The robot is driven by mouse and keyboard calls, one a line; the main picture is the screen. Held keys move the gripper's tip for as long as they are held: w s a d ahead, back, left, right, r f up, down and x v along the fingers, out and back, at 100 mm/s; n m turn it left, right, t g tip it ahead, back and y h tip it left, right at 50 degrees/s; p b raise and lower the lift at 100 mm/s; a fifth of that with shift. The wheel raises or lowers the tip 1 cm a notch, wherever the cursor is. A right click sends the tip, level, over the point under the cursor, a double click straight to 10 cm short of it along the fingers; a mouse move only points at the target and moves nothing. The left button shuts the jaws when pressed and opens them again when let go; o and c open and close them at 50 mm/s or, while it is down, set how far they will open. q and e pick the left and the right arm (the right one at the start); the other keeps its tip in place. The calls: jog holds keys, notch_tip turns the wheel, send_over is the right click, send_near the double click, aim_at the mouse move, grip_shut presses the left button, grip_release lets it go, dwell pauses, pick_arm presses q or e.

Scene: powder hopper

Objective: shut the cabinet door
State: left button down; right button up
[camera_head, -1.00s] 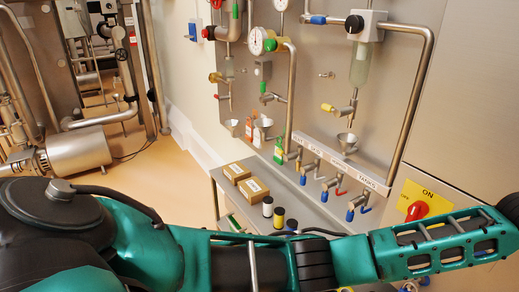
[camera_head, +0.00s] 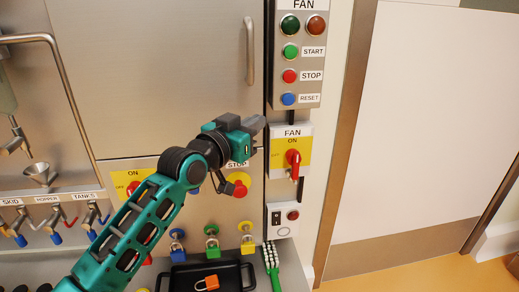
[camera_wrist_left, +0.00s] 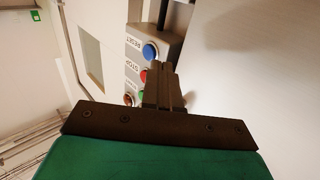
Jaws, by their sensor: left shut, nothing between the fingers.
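The cabinet door (camera_head: 165,75) is a large brushed-steel panel in the head view, with a vertical bar handle (camera_head: 250,52) near its right edge. A dark line runs down that edge; I cannot tell if the door is fully shut. My left gripper (camera_head: 258,124) is shut and empty, in front of the door's lower right corner, below the handle and pointing right. Whether it touches the door is unclear. In the left wrist view its closed fingers (camera_wrist_left: 163,82) point at the fan button box, beside a plain grey surface that may be the door. My right gripper is out of view.
The fan button box (camera_head: 299,55) and a red fan switch (camera_head: 293,158) are just right of the door. A red stop knob (camera_head: 238,185) sits below the gripper. Several padlocks and a black tray (camera_head: 240,270) lie lower. A pale wall door (camera_head: 425,130) stands at far right.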

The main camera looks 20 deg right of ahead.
pick_arm(q)
jog(key=s+a, duration=0.1)
jog(key=s, duration=0.8)
jog(key=s+a+f+n+t+y, duration=0.1)
jog(key=s+a+f+n+y, duration=0.2)
jog(key=a+f, duration=0.75)
jog(key=a+f+n+t+y, duration=0.1)
jog(key=a+f+n+y, duration=0.45)
jog(key=f, duration=0.75)
jog(key=s+a+f+g+y, duration=0.2)
jog(key=s+a+f+y, duration=0.1)
jog(key=s+a+f, duration=0.9)
jog(key=s+a, duration=0.2)
jog(key=a, duration=0.2)
jog(key=shift+s+a+f+m+y, duration=0.3)
jog(key=shift+s+a+m+y, duration=0.05)
jog(key=shift+s+a, duration=0.05)
